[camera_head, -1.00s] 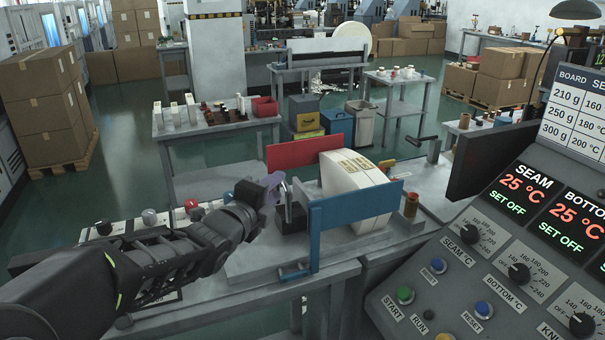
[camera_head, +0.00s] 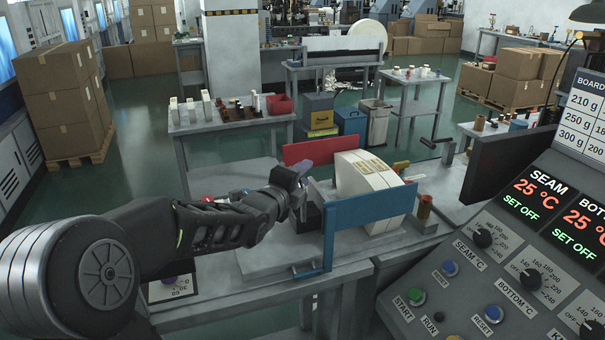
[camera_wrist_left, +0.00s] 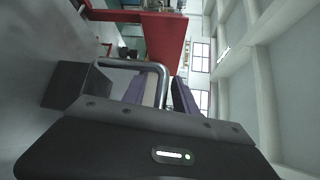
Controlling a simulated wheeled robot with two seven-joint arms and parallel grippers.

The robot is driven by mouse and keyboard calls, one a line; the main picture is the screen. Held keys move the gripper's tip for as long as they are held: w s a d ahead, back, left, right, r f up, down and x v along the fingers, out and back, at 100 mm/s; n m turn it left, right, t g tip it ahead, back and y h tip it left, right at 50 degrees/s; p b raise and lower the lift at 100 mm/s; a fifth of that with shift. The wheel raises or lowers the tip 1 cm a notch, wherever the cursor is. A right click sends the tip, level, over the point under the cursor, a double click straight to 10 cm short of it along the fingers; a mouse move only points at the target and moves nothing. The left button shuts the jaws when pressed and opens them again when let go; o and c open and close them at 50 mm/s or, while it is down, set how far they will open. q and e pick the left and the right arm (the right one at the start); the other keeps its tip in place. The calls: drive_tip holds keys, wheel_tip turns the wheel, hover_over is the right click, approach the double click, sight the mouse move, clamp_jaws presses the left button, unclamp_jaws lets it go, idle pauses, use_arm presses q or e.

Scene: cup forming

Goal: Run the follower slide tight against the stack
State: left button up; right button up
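The board stack (camera_head: 366,188) is a thick cream block standing on edge between a red plate (camera_head: 312,150) and a blue plate (camera_head: 368,212). The follower slide, a dark block (camera_head: 311,217), sits left of the stack, partly hidden by my left gripper (camera_head: 303,173). In the left wrist view the dark block (camera_wrist_left: 74,86) carries a bent metal handle (camera_wrist_left: 125,63). My left gripper's purplish fingers (camera_wrist_left: 160,92) stand apart there, with one leg of the handle between them; contact is unclear. My right gripper is out of view.
A control panel (camera_head: 470,265) with knobs and buttons fills the right front. A hand crank (camera_head: 437,145) stands behind the stack, and a copper-coloured cylinder (camera_head: 424,207) is to its right. The grey bench top (camera_head: 225,217) left of the slide is partly clear.

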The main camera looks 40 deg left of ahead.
use_arm(q)
clamp_jaws()
idle(0.4)
idle(1.1)
